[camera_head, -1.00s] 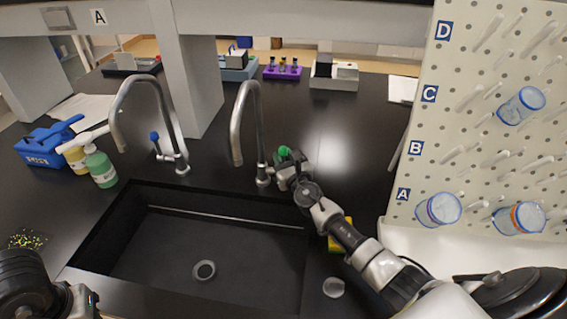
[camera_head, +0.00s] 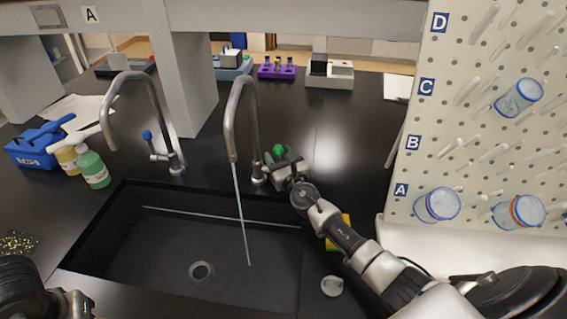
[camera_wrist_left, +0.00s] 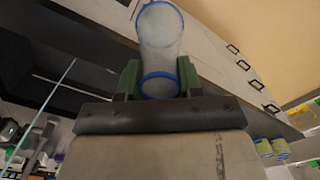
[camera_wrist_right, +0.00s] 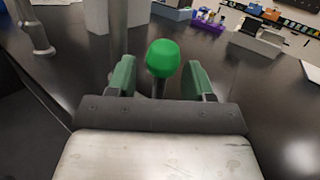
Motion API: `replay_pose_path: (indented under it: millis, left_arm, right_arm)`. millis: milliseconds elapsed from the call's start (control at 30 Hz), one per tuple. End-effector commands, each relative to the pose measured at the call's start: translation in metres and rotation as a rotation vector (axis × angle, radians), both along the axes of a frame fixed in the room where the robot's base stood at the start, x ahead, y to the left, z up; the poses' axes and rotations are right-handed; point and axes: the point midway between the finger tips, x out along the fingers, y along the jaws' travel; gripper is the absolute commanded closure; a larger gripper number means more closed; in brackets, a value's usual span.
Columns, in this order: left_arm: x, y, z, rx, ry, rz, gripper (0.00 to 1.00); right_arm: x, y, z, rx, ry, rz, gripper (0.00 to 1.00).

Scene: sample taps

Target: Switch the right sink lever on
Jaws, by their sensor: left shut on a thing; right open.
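The right tap (camera_head: 240,105) is a grey gooseneck with a green-knobbed lever (camera_head: 278,150) at its right. A thin blue stream of water (camera_head: 241,215) runs from its spout into the sink. My right gripper (camera_head: 277,163) is at the lever. In the right wrist view the green knob (camera_wrist_right: 163,58) stands between the open fingers of my right gripper (camera_wrist_right: 160,80), with gaps on both sides. In the left wrist view my left gripper (camera_wrist_left: 159,80) is shut on a clear container (camera_wrist_left: 160,40) with blue rims. The left gripper's fingers are out of the head view.
The black sink (camera_head: 150,250) has a drain (camera_head: 201,271). The left tap (camera_head: 150,90) has a blue lever (camera_head: 147,135). A green bottle (camera_head: 93,167) and blue carrier (camera_head: 35,150) stand left. A pegboard (camera_head: 470,70) with containers stands right. A yellow sponge (camera_head: 338,246) is partly behind my right arm.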

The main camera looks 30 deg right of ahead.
Motion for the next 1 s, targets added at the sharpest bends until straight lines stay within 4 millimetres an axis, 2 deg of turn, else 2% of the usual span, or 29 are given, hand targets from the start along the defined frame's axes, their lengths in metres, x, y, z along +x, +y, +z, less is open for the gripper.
replay_pose_path:
  millis: [167,400,600,767,1000]
  left_arm:
    - [0.000,0.000,0.005,0.000,0.000,0.000,0.98]
    - [0.000,0.000,0.004,0.000,0.000,0.000,0.98]
    - [0.000,0.000,0.000,0.000,0.000,0.000,0.98]
    - [0.000,0.000,0.000,0.000,0.000,0.000,0.98]
    - [0.000,0.000,0.000,0.000,0.000,0.000,0.98]
  right_arm:
    - [-0.025,0.001,-0.003,-0.001,0.004,0.002,0.48]
    - [-0.077,0.004,-0.011,-0.001,0.003,0.001,0.48]
    - [-0.107,0.005,-0.014,-0.001,0.001,0.000,0.48]
    - [-0.116,0.006,-0.013,0.000,0.000,-0.001,0.48]
    - [-0.117,0.006,-0.013,-0.001,0.000,-0.001,0.48]
